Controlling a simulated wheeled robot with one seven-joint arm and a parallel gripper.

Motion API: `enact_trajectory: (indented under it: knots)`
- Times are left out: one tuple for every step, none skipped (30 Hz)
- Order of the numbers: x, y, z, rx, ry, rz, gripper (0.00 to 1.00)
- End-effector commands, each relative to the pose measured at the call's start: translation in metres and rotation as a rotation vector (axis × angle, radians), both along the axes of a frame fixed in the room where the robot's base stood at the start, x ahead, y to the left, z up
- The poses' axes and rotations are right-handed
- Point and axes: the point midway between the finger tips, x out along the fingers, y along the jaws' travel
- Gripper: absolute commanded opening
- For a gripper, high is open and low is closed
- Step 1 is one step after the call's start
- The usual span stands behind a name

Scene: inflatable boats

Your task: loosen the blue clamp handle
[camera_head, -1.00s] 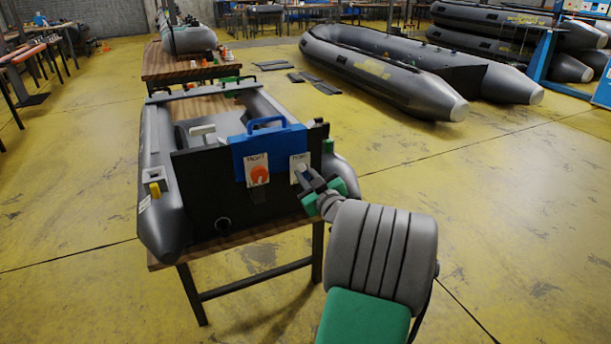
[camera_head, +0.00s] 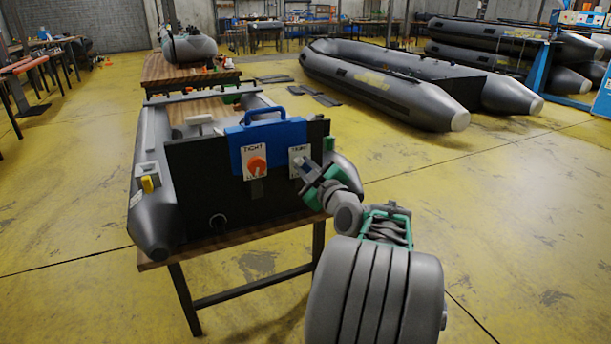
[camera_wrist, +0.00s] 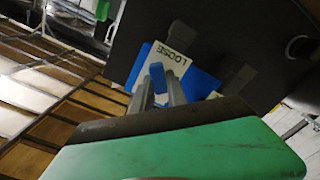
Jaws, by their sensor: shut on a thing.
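A blue clamp (camera_head: 237,150) with a carry loop on top sits over the black transom board (camera_head: 190,185) of a small grey inflatable boat. It has two white label plates. The left plate (camera_head: 249,174) reads TIGHT and carries an orange knob (camera_head: 257,164). My gripper (camera_head: 305,165) is at the right plate (camera_head: 299,153). In the wrist view, its two fingers (camera_wrist: 158,88) close around the small blue clamp handle (camera_wrist: 157,73), beside a white label reading LOOSE (camera_wrist: 172,60). The fingers hide part of the handle and plate.
The boat rests on a wooden table (camera_head: 240,234). Its grey tubes flank the board, with a yellow fitting (camera_head: 147,184) on the left one. A larger grey boat (camera_head: 390,85) lies on the floor behind. The yellow floor at right is clear.

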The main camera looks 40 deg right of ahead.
Motion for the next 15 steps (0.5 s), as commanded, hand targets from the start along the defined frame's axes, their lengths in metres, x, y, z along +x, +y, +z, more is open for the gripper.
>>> enact_trajectory:
  knots:
    - [0.0001, -0.0002, -0.0036, -0.017, 0.003, 0.000, 0.00]
    - [0.0001, -0.0002, -0.0037, -0.025, 0.006, 0.000, 0.00]
    - [0.0001, -0.0001, -0.0035, -0.039, 0.010, 0.000, 0.00]
    - [0.0000, 0.0000, -0.0033, -0.049, 0.011, 0.000, 0.00]
    - [-0.0001, 0.0000, -0.0029, -0.058, 0.014, 0.000, 0.00]
    - [-0.0001, 0.0001, -0.0027, -0.071, 0.017, -0.001, 0.00]
    - [0.0000, 0.0001, -0.0027, -0.079, 0.020, 0.000, 0.00]
    - [0.0000, 0.0000, -0.0028, -0.089, 0.023, 0.000, 0.00]
    - [0.0001, -0.0001, -0.0030, -0.101, 0.027, 0.000, 0.00]
    - [0.0001, -0.0001, -0.0031, -0.110, 0.029, 0.000, 0.00]
    - [0.0000, -0.0002, -0.0031, -0.120, 0.033, -0.001, 0.00]
    - [-0.0001, -0.0003, -0.0033, -0.132, 0.037, -0.001, 0.00]
    - [-0.0001, -0.0003, -0.0034, -0.141, 0.039, -0.001, 0.00]
    - [-0.0002, -0.0002, -0.0035, -0.149, 0.042, -0.001, 0.00]
    - [-0.0002, 0.0000, -0.0035, -0.162, 0.045, -0.001, 0.00]
